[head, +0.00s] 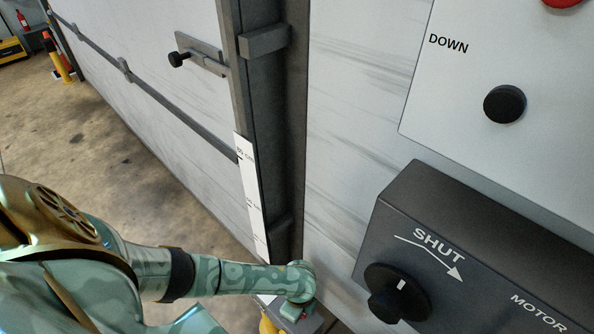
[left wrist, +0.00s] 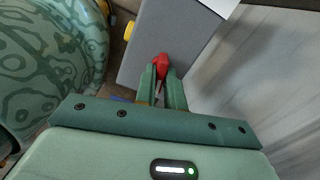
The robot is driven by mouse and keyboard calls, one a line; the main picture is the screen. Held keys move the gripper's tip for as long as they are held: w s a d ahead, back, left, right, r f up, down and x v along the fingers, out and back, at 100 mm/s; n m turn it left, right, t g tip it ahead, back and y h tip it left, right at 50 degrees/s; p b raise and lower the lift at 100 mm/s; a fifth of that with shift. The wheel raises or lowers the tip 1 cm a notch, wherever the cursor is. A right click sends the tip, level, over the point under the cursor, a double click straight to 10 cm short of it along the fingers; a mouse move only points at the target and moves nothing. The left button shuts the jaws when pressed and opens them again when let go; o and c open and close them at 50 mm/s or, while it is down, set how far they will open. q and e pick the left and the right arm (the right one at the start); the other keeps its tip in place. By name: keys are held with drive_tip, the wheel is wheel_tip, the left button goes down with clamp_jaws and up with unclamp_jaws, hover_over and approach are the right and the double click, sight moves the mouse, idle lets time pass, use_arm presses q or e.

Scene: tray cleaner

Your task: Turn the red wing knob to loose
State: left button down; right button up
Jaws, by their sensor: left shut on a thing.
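The red wing knob (left wrist: 160,64) shows in the left wrist view, on the face of a grey box (left wrist: 190,40). My left gripper (left wrist: 163,80) has its two green fingers closed on the knob, with its red top standing out past the fingertips. In the head view my left arm reaches in from the left and its wrist ends low at the centre. A small red patch shows there beside my wrist. The fingers and most of the knob are hidden in that view. The knob's marks and angle cannot be read. My right gripper is in neither view.
A dark box with a black rotary knob (head: 397,293) marked SHUT and MOTOR juts out at right. A white panel with a black DOWN button (head: 504,104) is above it. A grey vertical post (head: 278,130) and white door panels stand behind my wrist. Open floor (head: 60,130) lies left.

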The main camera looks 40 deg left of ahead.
use_arm(q)
drive_tip(key=n+p, duration=0.2)
drive_tip(key=n, duration=0.1)
drive_tip(key=shift+d+r+n, duration=0.1)
drive_tip(key=shift+r+n, duration=0.05)
drive_tip(key=shift+n, duration=0.15)
drive_tip(key=n+p, duration=0.2)
drive_tip(key=n, duration=0.2)
drive_tip(key=shift+n, duration=0.3)
drive_tip(key=n+p, duration=0.1)
drive_tip(key=n, duration=0.2)
drive_tip(key=shift+n, duration=0.3)
drive_tip(key=shift+n+p, duration=0.45)
drive_tip(key=shift+n, duration=1.25)
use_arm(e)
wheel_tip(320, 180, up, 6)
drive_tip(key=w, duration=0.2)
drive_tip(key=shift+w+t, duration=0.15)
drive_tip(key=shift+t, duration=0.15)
use_arm(q)
drive_tip(key=shift+f, duration=0.2)
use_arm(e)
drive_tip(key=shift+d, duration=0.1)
use_arm(q)
drive_tip(key=c, duration=1.5)
unclamp_jaws()
drive_tip(key=shift+r, duration=0.1)
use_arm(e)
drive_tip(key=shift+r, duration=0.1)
